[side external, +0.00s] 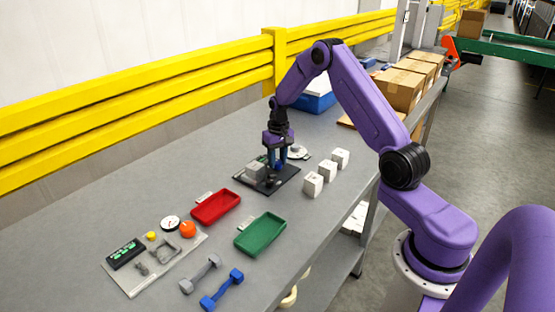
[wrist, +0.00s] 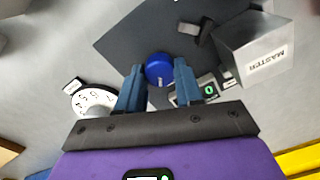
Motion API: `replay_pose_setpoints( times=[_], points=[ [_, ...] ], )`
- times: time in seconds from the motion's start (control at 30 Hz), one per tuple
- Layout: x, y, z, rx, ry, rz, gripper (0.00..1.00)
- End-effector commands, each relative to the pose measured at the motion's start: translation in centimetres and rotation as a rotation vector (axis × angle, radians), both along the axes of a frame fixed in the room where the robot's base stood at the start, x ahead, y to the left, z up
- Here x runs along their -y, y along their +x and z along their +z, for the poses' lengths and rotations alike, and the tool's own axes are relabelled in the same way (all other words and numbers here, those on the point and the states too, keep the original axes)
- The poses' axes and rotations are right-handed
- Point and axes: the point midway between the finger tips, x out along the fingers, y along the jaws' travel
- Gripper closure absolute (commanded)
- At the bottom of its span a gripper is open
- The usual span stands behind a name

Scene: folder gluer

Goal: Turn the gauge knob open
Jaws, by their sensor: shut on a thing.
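My gripper (wrist: 159,66) points down with its two blue fingers on either side of a round blue knob (wrist: 159,72), shut on it. The knob has a small pale mark and stands by the edge of a dark plate (wrist: 135,35). In the side external view my gripper (side external: 277,166) is low over this dark plate (side external: 284,188), and the fingers hide the knob there. A grey metal block marked MASTER (wrist: 252,55) stands on the plate. A small unit with a green round display (wrist: 208,90) sits beside the right finger, partly hidden.
A white dial (wrist: 94,100) lies close beside the left finger. Several white cubes (side external: 313,184) stand right of the plate. Red (side external: 216,207) and green (side external: 260,235) trays, dumbbells (side external: 222,289) and a panel (side external: 130,280) are nearer the camera. A yellow rail (side external: 150,85) runs behind.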

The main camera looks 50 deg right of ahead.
Motion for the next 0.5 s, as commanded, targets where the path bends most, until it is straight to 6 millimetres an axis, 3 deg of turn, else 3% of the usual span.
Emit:
replay_pose_setpoints(
  times=[0.5],
  points=[
    [-0.09, -0.02, 0.01, -0.003, 0.002, 0.424, 0.95]
  ],
)
